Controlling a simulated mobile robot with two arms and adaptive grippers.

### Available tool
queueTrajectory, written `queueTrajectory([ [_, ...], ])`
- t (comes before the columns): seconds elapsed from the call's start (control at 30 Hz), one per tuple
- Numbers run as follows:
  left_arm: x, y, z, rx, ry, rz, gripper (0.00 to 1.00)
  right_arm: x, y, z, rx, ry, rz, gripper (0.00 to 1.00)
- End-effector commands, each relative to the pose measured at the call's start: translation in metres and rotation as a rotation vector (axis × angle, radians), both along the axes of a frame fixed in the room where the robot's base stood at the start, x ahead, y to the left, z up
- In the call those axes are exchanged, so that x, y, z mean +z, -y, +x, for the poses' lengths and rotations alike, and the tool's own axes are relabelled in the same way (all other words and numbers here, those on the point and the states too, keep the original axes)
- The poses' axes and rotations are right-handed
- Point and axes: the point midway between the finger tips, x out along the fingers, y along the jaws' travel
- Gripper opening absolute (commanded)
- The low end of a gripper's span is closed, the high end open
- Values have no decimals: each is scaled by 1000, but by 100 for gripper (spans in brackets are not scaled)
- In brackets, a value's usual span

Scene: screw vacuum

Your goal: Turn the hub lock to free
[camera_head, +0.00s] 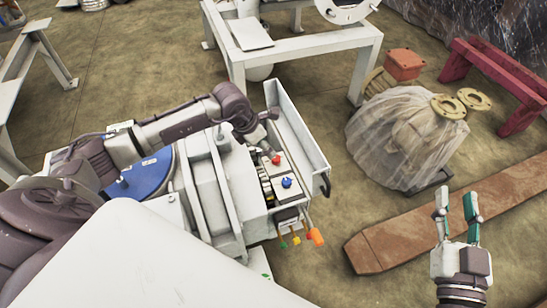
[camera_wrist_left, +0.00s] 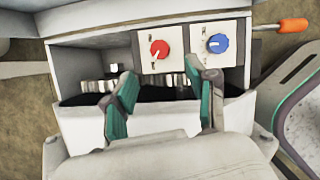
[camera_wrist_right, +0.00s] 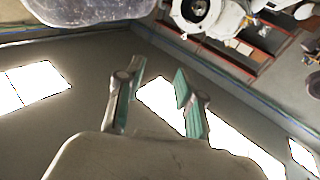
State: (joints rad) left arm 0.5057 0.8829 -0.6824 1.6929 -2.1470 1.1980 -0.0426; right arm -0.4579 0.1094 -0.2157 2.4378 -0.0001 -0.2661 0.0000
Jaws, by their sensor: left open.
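A red knob (camera_head: 276,160) and a blue knob (camera_head: 286,183) sit on pale plates in the open white box of the machine. In the left wrist view the red knob (camera_wrist_left: 159,49) is on the left plate and the blue knob (camera_wrist_left: 217,44) on the right one. I cannot tell which is the hub lock. My left gripper (camera_wrist_left: 163,92) is open and empty, its fingers pointing toward the knobs, apart from them. In the head view its fingers are hard to make out. My right gripper (camera_head: 456,197) is open and empty over the floor at right.
Orange, yellow and green handles, including the orange handle (camera_head: 316,236), stick out at the box's front. A rusty beam (camera_head: 430,225) lies on the floor at right. A plastic-wrapped part (camera_head: 400,135) stands behind it. A white frame (camera_head: 300,50) stands at the back.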

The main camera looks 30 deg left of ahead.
Motion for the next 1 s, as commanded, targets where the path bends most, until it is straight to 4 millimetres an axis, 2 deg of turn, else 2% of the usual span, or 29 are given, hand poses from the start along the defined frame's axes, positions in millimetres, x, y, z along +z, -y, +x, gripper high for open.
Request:
queueTrajectory([
  [0.03, -11, 3, 3, 1, 0, -3, 57, 7, -1, -1, 3, 56, 15, 37],
  [0.2, -36, 8, 12, 0, 1, -3, 57, 40, -4, -10, 15, 258, 70, 37],
  [0.5, -67, 15, 23, -1, 0, -2, 57, 84, -3, -37, 31, 546, 152, 37],
  [0.7, -74, 17, 26, 0, 1, -2, 57, 94, -2, -46, 35, 624, 175, 37],
  [1.0, -74, 17, 27, 0, 1, -2, 56, 96, -2, -48, 35, 635, 178, 37],
])
